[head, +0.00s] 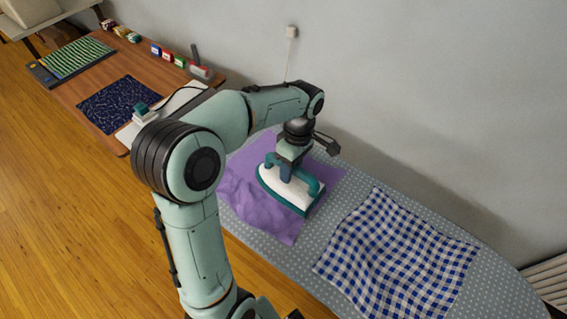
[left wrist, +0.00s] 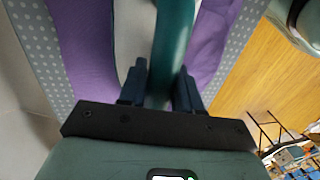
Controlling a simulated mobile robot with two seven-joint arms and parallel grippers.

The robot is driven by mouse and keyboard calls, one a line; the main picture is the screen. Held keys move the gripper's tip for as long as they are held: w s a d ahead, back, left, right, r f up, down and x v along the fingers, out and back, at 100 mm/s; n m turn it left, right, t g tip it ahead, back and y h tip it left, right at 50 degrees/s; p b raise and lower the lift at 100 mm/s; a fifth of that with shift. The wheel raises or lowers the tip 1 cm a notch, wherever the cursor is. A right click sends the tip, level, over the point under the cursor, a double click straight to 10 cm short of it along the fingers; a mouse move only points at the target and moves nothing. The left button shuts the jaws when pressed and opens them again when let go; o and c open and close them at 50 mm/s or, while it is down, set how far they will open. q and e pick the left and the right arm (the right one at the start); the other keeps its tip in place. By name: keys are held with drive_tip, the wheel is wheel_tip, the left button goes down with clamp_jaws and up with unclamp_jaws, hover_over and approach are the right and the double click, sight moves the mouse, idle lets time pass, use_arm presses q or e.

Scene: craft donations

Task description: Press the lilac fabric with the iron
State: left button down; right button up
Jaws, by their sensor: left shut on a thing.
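The lilac fabric (head: 262,212) lies on the dotted grey ironing board (head: 300,254), with wrinkles showing on its left part. The iron (head: 283,192), white with a teal handle and teal edge, is over the fabric; I cannot tell whether its sole touches the cloth. My left gripper (head: 290,170) is shut on the iron's handle from above. In the left wrist view, the two dark fingers of my left gripper (left wrist: 160,88) stand on either side of the teal handle (left wrist: 174,45), with lilac fabric (left wrist: 85,45) on both sides. My right gripper is not in view.
A blue checked cloth (head: 398,258) lies on the board to the right of the lilac fabric. A wooden table (head: 75,96) at the left holds a dark patterned cloth (head: 121,104), a green striped piece (head: 76,57) and several small items. A wall runs behind the board.

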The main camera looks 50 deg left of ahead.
use_arm(q)
drive_tip(key=w+d, duration=0.3)
drive_tip(key=d, duration=0.6)
drive_tip(key=shift+d, duration=0.4)
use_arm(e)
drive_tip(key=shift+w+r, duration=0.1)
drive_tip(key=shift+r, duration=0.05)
use_arm(q)
drive_tip(key=shift+f, duration=0.1)
wheel_tip(320, 180, up, 3)
drive_tip(key=shift+f+p, duration=0.15)
drive_tip(key=shift+p, duration=0.8)
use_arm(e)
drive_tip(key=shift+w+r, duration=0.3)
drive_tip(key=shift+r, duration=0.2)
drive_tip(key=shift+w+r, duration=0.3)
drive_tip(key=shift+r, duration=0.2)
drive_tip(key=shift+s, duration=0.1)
